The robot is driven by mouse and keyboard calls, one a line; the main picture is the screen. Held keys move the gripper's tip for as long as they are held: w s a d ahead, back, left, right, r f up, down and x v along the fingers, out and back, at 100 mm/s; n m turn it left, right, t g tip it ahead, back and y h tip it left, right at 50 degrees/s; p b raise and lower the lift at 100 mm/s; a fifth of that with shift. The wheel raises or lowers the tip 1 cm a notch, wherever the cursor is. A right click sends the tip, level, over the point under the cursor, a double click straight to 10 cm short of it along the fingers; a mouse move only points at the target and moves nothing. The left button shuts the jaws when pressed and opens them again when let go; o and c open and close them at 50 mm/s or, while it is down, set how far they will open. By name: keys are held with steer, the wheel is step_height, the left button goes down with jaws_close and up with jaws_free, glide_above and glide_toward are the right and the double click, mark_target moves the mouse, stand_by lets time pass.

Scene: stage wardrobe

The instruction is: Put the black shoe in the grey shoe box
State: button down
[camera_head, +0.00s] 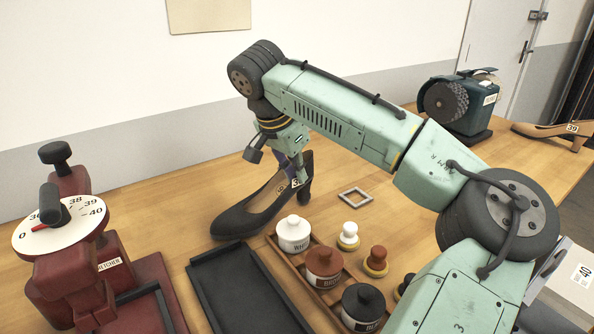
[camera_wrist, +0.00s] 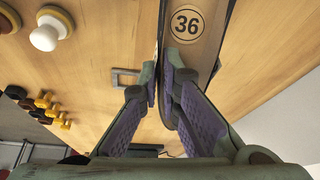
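The black shoe (camera_head: 240,219), a pump with a heel, is on the wooden table, toe toward the lower left. Its tan inside with a 36 mark (camera_wrist: 196,25) fills the top of the wrist view. My gripper (camera_head: 293,172) is at the heel end of the shoe. In the wrist view its purple-padded fingers (camera_wrist: 165,85) are close together, one on each side of the shoe's dark rear wall, and look shut on it. A light grey box (camera_head: 572,275) with a 40 label is partly visible at the right edge; my arm hides some of it.
A black tray (camera_head: 203,277) lies in front of the shoe. A wooden rack with polish jars (camera_head: 293,234) stands to its right, beside several small knobbed brushes (camera_head: 348,237). A red stretcher machine (camera_head: 75,265) is at left. A square frame (camera_head: 355,197), green grinder (camera_head: 462,103) and tan shoe (camera_head: 552,131) are further right.

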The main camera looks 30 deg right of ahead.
steer(key=shift+f, duration=0.25)
steer(key=c, duration=1.8)
jaws_free()
